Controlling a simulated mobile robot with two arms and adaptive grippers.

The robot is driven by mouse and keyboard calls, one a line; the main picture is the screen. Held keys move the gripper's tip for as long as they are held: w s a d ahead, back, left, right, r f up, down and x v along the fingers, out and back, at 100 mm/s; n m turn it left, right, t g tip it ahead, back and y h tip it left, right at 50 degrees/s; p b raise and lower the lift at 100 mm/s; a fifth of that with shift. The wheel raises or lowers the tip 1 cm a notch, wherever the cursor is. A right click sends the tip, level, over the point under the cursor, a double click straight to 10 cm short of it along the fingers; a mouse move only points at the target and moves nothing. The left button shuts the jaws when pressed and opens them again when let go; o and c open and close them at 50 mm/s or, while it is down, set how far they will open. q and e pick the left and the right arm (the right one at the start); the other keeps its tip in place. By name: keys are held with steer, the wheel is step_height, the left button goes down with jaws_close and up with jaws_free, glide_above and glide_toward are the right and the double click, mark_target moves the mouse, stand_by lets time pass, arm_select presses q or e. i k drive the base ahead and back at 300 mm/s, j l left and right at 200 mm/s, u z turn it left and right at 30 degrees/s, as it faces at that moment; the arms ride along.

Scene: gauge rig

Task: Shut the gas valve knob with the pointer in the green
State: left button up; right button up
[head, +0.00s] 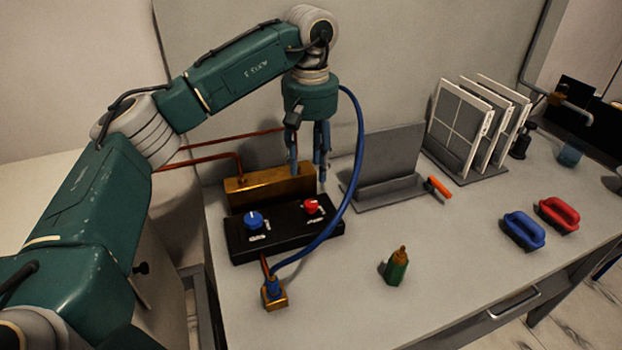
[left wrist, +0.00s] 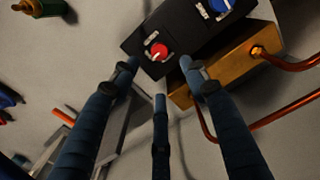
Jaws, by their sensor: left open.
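A black control box (head: 285,240) on the bench carries a blue knob (head: 254,220) and a red knob (head: 311,205), each with a white pointer mark and a small label. I cannot tell which is the gas valve knob. My left gripper (head: 309,168) is open and empty, pointing down above the box's back right side. In the left wrist view the red knob (left wrist: 157,51) lies just beyond the fingertips (left wrist: 160,75), apart from them, and the blue knob (left wrist: 216,5) is at the top edge. No gauge face or green zone is readable. My right gripper is out of view.
A brass block (head: 268,188) with copper pipes stands behind the box. A blue hose (head: 335,220) loops beside the gripper to a brass fitting (head: 274,295). The front bench is mostly clear.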

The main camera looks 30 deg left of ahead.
mark_target(251, 220)
steer(key=k+l, duration=0.5)
steer(key=k, duration=0.15)
steer(key=k+l, duration=0.5)
steer(key=k, duration=0.2)
